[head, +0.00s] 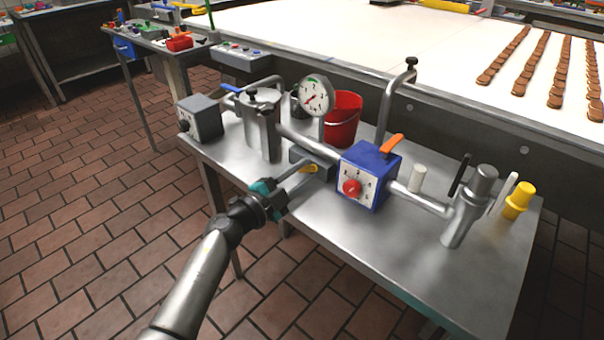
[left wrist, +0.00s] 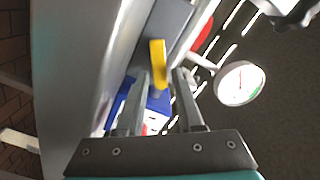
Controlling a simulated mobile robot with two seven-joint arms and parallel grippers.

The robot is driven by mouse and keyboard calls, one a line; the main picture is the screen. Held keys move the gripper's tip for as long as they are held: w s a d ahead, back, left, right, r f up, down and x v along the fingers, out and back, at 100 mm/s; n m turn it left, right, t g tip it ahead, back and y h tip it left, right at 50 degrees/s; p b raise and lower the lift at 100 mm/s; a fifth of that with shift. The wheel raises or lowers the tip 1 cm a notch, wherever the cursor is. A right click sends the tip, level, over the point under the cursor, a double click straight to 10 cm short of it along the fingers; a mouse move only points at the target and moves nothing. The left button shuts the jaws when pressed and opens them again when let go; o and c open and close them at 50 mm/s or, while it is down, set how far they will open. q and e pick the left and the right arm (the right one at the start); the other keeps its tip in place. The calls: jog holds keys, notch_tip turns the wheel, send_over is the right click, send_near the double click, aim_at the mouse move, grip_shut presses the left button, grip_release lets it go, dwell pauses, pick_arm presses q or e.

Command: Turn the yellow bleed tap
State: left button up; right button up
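The yellow bleed tap (head: 308,169) is a small yellow lever beside the grey block under the gauge. In the left wrist view the yellow tap (left wrist: 158,64) stands upright in the picture, between and slightly beyond the fingertips. My left gripper (head: 308,166) reaches in from the lower left, its fingers apart at the tap. In the left wrist view the open fingers (left wrist: 160,82) lie on either side of the tap, with a gap visible. I cannot tell whether one finger touches it. My right gripper is not in view.
A dial gauge (head: 317,96) stands above the tap. A blue box (head: 370,172) with a red knob and orange lever is to its right, a red bucket (head: 342,120) behind. A steel filter pot (head: 262,125) is left. A yellow cap (head: 519,200) sits far right. The table front (head: 400,270) is clear.

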pick_arm(q)
grip_shut()
jog(key=shift+f, duration=0.1)
jog(key=m, duration=0.2)
jog(key=shift+d+f+m, duration=0.1)
jog(key=shift+f+m, duration=0.2)
jog(key=shift+s+f+m+b, duration=0.1)
jog(key=shift+f+m+b, duration=0.2)
jog(key=shift+m, duration=0.6)
jog(key=shift+r, duration=0.1)
jog(key=shift+o, duration=1.6)
grip_release()
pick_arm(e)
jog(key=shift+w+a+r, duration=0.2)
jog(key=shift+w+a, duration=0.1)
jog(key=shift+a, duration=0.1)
pick_arm(q)
jog(key=shift+s, duration=0.1)
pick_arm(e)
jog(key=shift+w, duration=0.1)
